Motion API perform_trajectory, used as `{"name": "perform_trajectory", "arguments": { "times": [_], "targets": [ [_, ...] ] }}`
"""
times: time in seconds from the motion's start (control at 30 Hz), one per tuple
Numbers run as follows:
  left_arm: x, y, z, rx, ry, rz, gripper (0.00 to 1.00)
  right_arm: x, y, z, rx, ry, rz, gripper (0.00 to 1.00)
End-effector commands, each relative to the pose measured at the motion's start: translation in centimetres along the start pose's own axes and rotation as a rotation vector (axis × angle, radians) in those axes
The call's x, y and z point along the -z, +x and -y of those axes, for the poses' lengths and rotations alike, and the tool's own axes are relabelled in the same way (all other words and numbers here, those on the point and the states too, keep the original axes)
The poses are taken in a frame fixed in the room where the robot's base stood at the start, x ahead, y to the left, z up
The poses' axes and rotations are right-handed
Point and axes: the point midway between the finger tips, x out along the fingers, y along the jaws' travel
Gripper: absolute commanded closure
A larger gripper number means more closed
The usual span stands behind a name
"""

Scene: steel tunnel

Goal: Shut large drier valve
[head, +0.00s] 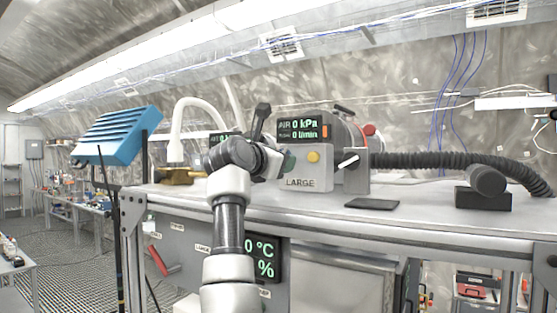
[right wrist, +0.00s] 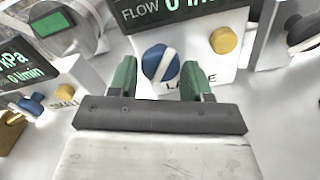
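The large drier unit (head: 305,184), a pale box lettered LARGE with a lit display reading 0 kPa and 0 l/min, stands on the bench in the head view. Its valve, a round blue knob with a white bar (right wrist: 160,63), shows in the right wrist view beside a yellow button (right wrist: 223,40). My right gripper (right wrist: 159,68) is open, with one green finger on each side of the knob; contact cannot be told. In the head view my right gripper (head: 272,140) hides the knob. My left gripper is not in view.
A smaller unit with a blue knob (right wrist: 31,104) stands at left in the right wrist view. A black ribbed hose (head: 450,160) lies right of the large unit. A flat dark plate (head: 372,203) lies near the bench edge. A blue box (head: 118,135) stands at left.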

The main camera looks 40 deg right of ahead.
Motion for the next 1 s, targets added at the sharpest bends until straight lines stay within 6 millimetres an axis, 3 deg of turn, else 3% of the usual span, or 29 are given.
{"name": "perform_trajectory", "arguments": {
  "times": [0.03,0.1,0.47,0.8,1.0],
  "targets": [
    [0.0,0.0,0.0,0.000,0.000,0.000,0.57,0.0,0.0,0.0,0.000,-0.001,0.000,0.44],
    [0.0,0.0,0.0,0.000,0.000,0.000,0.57,0.0,0.0,0.0,0.000,-0.001,0.000,0.33],
    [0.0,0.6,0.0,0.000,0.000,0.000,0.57,0.1,-0.7,0.0,-0.002,0.001,0.001,0.33],
    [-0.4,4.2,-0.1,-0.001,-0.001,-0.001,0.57,0.5,-7.1,0.1,-0.006,0.002,0.001,0.33],
    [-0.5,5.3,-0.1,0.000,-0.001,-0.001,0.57,0.3,-10.0,0.0,-0.003,-0.001,0.001,0.33]
  ]
}}
